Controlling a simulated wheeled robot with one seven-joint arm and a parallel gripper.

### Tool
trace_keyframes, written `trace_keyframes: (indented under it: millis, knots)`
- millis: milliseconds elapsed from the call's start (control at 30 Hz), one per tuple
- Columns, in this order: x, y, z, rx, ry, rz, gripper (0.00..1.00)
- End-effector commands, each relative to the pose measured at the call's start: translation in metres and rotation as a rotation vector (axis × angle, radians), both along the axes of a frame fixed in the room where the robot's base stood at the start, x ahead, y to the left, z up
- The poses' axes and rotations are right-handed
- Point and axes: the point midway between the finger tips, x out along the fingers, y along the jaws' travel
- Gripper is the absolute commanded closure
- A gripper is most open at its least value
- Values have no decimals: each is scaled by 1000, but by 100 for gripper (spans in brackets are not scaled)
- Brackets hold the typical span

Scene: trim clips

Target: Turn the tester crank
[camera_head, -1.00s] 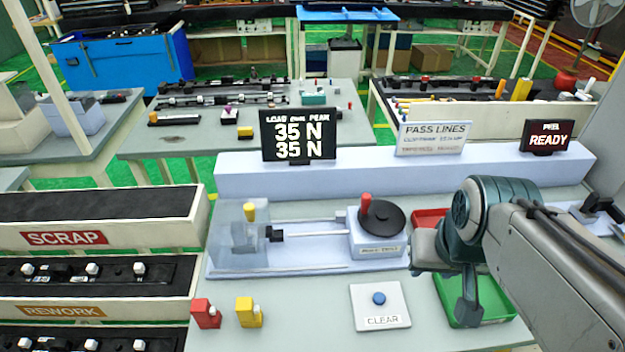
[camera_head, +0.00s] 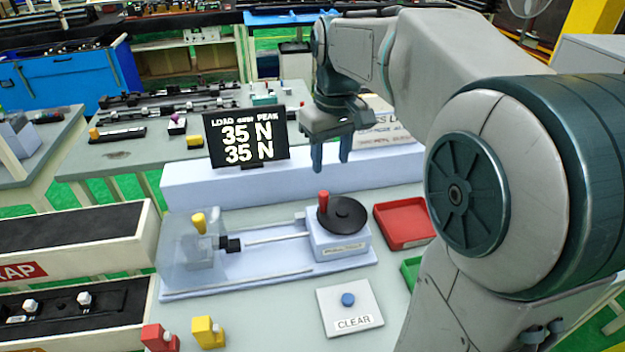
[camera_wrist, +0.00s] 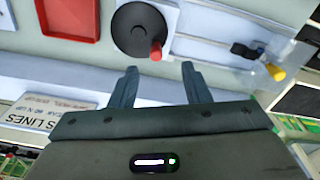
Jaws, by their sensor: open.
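The tester crank is a black round disc (camera_head: 344,214) with an upright red knob (camera_head: 323,197), on top of a pale block at the right end of the tester (camera_head: 270,283). A rod runs left from the block to a clear guarded clamp (camera_head: 203,247) with a yellow knob. My gripper (camera_head: 331,168) is open and empty, above and behind the crank, pointing down. In the wrist view the disc (camera_wrist: 139,29) and its red knob (camera_wrist: 156,50) lie just beyond the fingertips (camera_wrist: 159,68), apart from them. The load display (camera_head: 247,140) reads 35 N on both lines.
A CLEAR button plate (camera_head: 350,311) stands in front of the tester. A red tray (camera_head: 404,223) and a partly hidden green tray (camera_head: 411,270) are to the right. Red (camera_head: 158,338) and yellow (camera_head: 207,332) clips stand front left. A raised ledge (camera_head: 285,180) runs behind.

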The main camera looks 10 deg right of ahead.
Motion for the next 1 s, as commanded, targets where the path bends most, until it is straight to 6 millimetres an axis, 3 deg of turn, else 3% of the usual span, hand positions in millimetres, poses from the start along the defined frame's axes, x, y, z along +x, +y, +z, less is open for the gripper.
trace_keyframes:
  millis: [33, 200, 433, 1000]
  knots:
    - [12, 1, -4, -4, 16, 19, 57]
    - [34, 1, -3, -12, 48, 61, 57]
    - [40, 1, -13, -15, 62, 75, 57]
    - [39, 0, -121, -16, 62, 73, 57]
